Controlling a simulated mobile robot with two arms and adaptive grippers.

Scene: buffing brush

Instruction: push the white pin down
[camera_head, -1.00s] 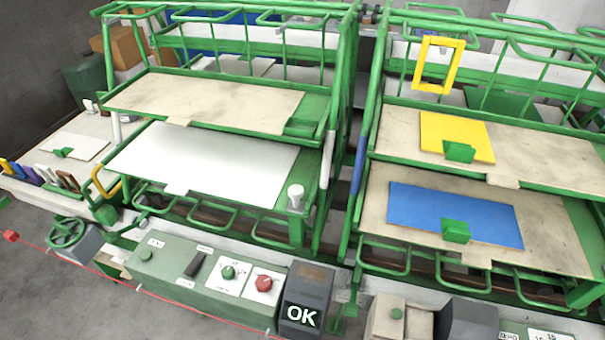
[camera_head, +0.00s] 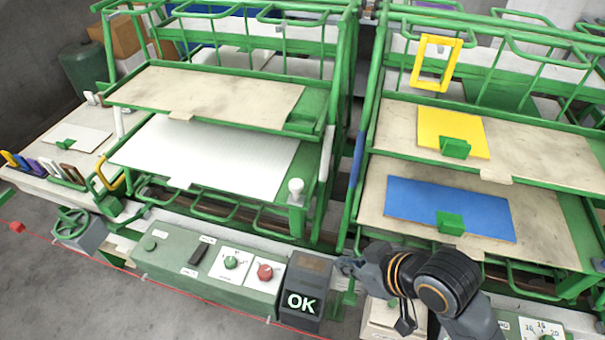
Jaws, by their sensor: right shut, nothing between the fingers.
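The white pin (camera_head: 296,187) stands upright with a round knob on top. It sits on a green bracket at the front right corner of the left rack's lower shelf. My right gripper (camera_head: 346,266) is at the bottom, right of centre, with its arm coming in from the lower right. It is shut and empty, pointing left. In the picture it is below and right of the pin, clearly apart from it. My left gripper is not in view.
A control box with a red knob (camera_head: 264,272) and an OK display (camera_head: 302,296) stand below the pin. The green rack post (camera_head: 325,210) rises right of the pin. The right rack holds a blue panel (camera_head: 455,209) and a yellow panel (camera_head: 440,125).

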